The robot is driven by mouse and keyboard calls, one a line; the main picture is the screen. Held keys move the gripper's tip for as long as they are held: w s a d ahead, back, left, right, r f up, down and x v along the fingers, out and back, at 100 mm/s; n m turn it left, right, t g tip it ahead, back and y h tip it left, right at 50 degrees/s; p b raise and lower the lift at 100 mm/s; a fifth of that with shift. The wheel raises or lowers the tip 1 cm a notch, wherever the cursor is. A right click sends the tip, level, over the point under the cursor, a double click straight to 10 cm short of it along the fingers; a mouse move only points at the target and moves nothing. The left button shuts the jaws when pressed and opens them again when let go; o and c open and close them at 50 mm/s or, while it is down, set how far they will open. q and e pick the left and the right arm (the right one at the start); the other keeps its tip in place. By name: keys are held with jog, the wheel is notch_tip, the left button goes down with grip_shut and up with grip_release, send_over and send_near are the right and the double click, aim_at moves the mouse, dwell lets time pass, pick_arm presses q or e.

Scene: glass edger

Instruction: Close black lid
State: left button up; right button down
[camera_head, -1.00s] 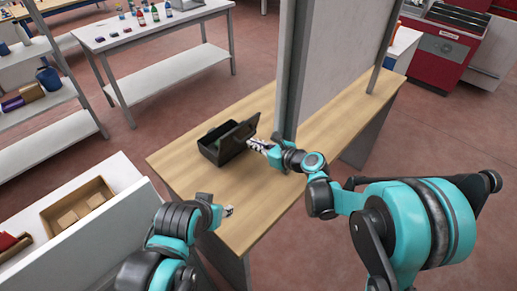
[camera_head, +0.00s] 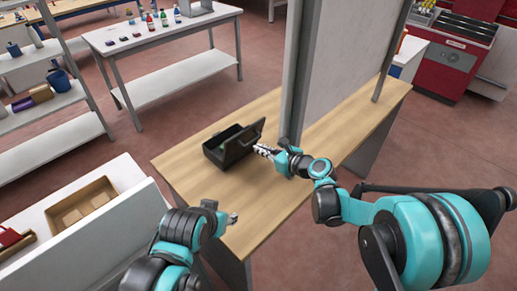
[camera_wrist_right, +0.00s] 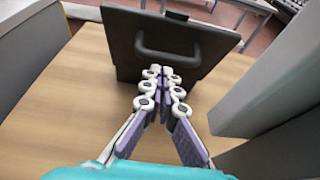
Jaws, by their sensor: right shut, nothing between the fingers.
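A black box (camera_head: 216,154) stands on the wooden table (camera_head: 190,183), its inside showing. Its black lid (camera_head: 246,140) is raised and tilted on the right side of the box. In the right wrist view the outer face of the lid (camera_wrist_right: 195,42), with a handle-like bar, fills the upper middle. My right gripper (camera_head: 259,148) is shut and empty beside the lid's outer face; in the right wrist view its fingertips (camera_wrist_right: 161,72) are together in front of the lid's lower part. Whether they touch it I cannot tell. My left gripper (camera_head: 233,217) is low over the table's near left edge, its fingers too small to judge.
A grey upright panel (camera_head: 345,70) stands on the table just right of my right gripper. A white bench (camera_head: 165,35) with bottles is behind. A white counter with a cardboard box (camera_head: 83,203) is at left. The table's front middle is clear.

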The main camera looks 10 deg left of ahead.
pick_arm(q)
jog(key=shift+s+d+r+p, duration=0.25)
jog(key=shift+r+p, duration=0.2)
jog(key=shift+p, duration=0.15)
jog(key=shift+s+d+r+p, duration=0.1)
jog(key=shift+s+r+p, duration=0.1)
jog(key=shift+r+p, duration=0.3)
pick_arm(e)
jog(key=v, duration=1.1)
jog(key=shift+s+f, duration=0.15)
jog(key=shift+s, duration=0.1)
pick_arm(q)
jog(key=shift+f, duration=0.1)
pick_arm(e)
jog(key=shift+d, duration=0.2)
